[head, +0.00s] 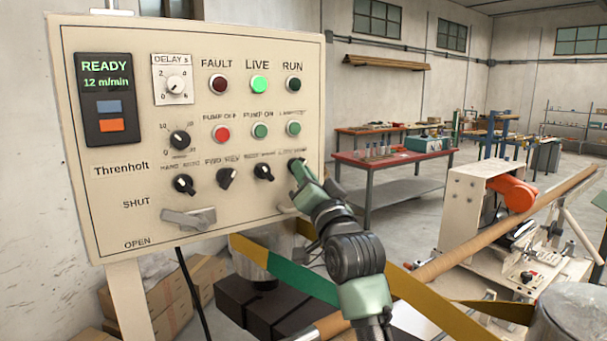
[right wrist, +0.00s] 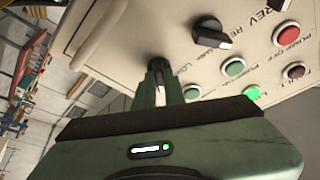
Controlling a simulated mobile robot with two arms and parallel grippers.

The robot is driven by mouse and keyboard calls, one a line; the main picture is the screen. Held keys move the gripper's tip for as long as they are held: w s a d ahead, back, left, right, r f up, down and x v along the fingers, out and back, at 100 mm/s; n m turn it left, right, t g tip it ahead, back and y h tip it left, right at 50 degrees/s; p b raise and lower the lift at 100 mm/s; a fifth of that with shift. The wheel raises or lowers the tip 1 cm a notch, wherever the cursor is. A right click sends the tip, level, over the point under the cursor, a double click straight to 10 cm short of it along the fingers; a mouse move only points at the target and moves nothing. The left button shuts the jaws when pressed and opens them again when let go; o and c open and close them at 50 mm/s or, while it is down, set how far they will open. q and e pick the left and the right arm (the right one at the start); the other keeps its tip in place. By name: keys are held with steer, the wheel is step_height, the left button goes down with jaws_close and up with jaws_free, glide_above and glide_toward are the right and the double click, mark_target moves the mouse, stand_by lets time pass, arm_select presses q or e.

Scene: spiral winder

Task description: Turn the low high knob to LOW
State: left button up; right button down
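The low high knob (head: 296,163) is the black knob at the right end of the knob row on the cream control panel (head: 110,215). Its small label is too blurred to read in the head view. My right gripper (head: 301,171) is at this knob and partly covers it. In the right wrist view the black knob (right wrist: 157,64) shows between the two green fingers (right wrist: 160,90), which lie close on both its sides. A pale mark shows between the fingers. The knob's exact pointing direction is hard to tell. My left gripper is not in view.
Left of it are more black knobs, the nearest (head: 263,172) close by. Indicator lights and buttons sit above; LIVE (head: 259,84) glows green. A silver lever (head: 188,219) is at lower left. A red-topped table (head: 395,160) and a machine (head: 475,205) stand behind to the right.

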steer(key=shift+f, duration=0.1)
steer(key=shift+w+d+n+g+y+p, duration=0.15)
steer(key=shift+n+g+y+p, duration=1)
steer(key=shift+n, duration=2.25)
steer(key=shift+w+d+n+g+y+p, duration=0.25)
steer(key=shift+n+g+y, duration=0.4)
steer(key=shift+n+y, duration=1.9)
steer(key=shift+s+d+n+g+y+p, duration=0.1)
steer(key=shift+n+g+y+p, duration=0.6)
steer(key=shift+n, duration=3.55)
steer(key=c, duration=1.5)
jaws_free()
